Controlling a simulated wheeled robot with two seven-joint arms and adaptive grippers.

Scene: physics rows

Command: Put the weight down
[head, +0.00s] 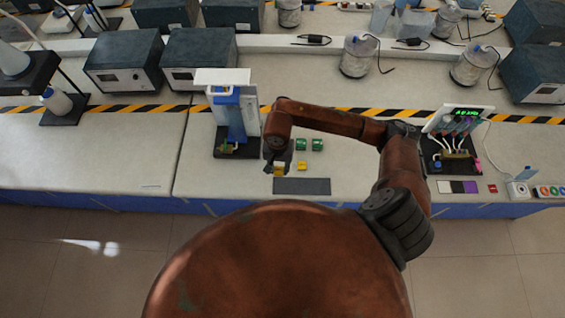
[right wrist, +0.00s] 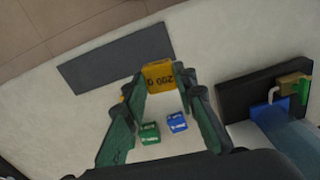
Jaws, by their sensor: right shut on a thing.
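My right gripper (head: 277,161) is shut on a yellow weight (head: 279,169), just left of a second, smaller yellow block (head: 302,166). In the right wrist view the held yellow weight (right wrist: 158,75) sits between the fingertips, with dark lettering that seems to read 200 upside down. I cannot tell whether it touches the bench. A dark grey mat (head: 302,186) lies bare at the bench front, just right of and nearer than the gripper; it also shows in the right wrist view (right wrist: 115,55). My left gripper is not in view.
Two green blocks (head: 309,144) stand behind the gripper. The wrist view shows a green block (right wrist: 149,133) and a blue block (right wrist: 176,122). A blue-and-white stand on a black base (head: 232,115) is close on the left.

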